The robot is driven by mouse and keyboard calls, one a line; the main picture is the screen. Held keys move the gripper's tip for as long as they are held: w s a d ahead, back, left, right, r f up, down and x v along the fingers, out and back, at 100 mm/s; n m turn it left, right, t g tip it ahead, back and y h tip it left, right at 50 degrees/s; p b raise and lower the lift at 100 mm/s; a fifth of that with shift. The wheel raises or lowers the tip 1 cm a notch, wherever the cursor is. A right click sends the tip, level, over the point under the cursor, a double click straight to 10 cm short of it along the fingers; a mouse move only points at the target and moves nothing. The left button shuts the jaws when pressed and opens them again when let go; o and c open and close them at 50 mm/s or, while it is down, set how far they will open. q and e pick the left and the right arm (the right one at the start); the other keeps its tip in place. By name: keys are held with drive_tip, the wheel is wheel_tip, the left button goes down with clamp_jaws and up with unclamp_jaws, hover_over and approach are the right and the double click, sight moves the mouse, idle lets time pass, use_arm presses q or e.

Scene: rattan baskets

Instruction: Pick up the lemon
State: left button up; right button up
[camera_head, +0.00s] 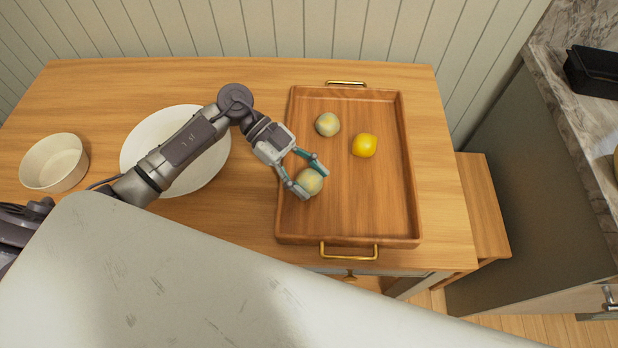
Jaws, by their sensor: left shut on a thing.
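A bright yellow lemon (364,146) lies in the wooden tray (390,215), right of the tray's middle and toward the back. My left gripper (309,180) is in the tray's left part, nearer the front, with its teal fingers around a pale yellow-green round fruit (311,181). It is shut on that fruit, not on the lemon. The lemon is untouched, up and to the right of the gripper. I cannot tell whether the held fruit still touches the tray. My right gripper is not in view.
A second pale round fruit (327,124) lies in the tray, left of the lemon. A white plate (209,172) lies under my left arm, and a white bowl (54,163) stands at the far left. The tray has raised walls and brass handles (348,254). The tray's right front is clear.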

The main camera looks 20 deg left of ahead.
use_arm(q)
drive_tip(key=shift+r, duration=0.1)
wheel_tip(320, 180, up, 18)
drive_tip(key=n+t, duration=0.5)
drive_tip(key=t, duration=0.1)
hover_over(308, 172)
wheel_tip(308, 172, down, 4)
drive_tip(key=f, duration=0.1)
drive_tip(key=a+f+n+t+y, duration=0.1)
drive_tip(key=a+f+n+t, duration=0.1)
drive_tip(key=a+n+t, duration=0.3)
drive_tip(key=shift+w+a+n+y+b, duration=0.4)
drive_tip(key=shift+a+b, duration=0.05)
drive_tip(key=shift+a, duration=0.25)
